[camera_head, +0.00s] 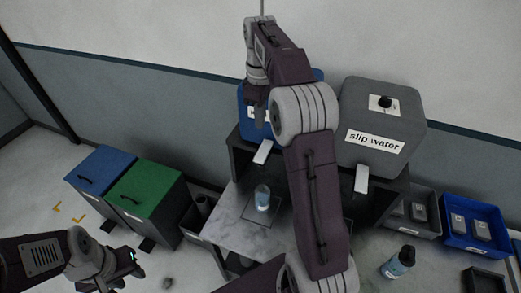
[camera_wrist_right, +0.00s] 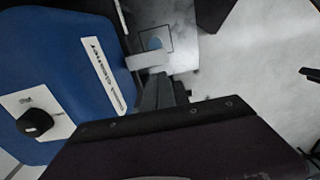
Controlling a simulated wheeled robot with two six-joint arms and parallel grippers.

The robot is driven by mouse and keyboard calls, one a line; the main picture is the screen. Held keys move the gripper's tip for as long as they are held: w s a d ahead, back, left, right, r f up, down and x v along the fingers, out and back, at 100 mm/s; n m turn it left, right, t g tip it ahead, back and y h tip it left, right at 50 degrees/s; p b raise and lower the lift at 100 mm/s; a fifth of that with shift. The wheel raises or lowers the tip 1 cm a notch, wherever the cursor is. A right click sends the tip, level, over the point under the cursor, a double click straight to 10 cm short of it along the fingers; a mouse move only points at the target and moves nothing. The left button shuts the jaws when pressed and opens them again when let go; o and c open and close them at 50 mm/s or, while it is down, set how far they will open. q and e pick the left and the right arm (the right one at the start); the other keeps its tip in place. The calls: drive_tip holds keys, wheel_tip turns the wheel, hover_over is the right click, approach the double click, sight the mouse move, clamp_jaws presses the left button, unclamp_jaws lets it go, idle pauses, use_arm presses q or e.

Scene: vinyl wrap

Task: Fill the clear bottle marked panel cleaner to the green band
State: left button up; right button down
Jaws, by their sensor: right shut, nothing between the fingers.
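A clear bottle (camera_head: 262,197) with bluish contents stands upright on the marble-look bench, within an outlined square; its label and any green band are too small to read. It also shows in the right wrist view (camera_wrist_right: 154,43), beyond a white tab. A blue tank (camera_head: 243,108) stands behind it, mostly hidden by my right arm; its label (camera_wrist_right: 102,75) partly reads "cleaner". A white tab (camera_head: 263,152) juts below this tank. My right gripper (camera_head: 257,103) is shut and empty, in front of the blue tank. My left gripper (camera_head: 130,266) is at lower left, away from the bottle; its jaws are unclear.
A grey "slip water" tank (camera_head: 385,112) stands right of the blue one, with its own white tab (camera_head: 362,179). A blue-labelled bottle (camera_head: 398,262) stands at lower right. Grey and blue trays (camera_head: 480,250) hold small items. Blue and green lidded bins (camera_head: 148,190) stand left.

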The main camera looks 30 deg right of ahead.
sight(260, 158)
wheel_tip(260, 158, down, 14)
drive_tip(key=shift+a+p, duration=0.1)
drive_tip(key=shift+p, duration=0.55)
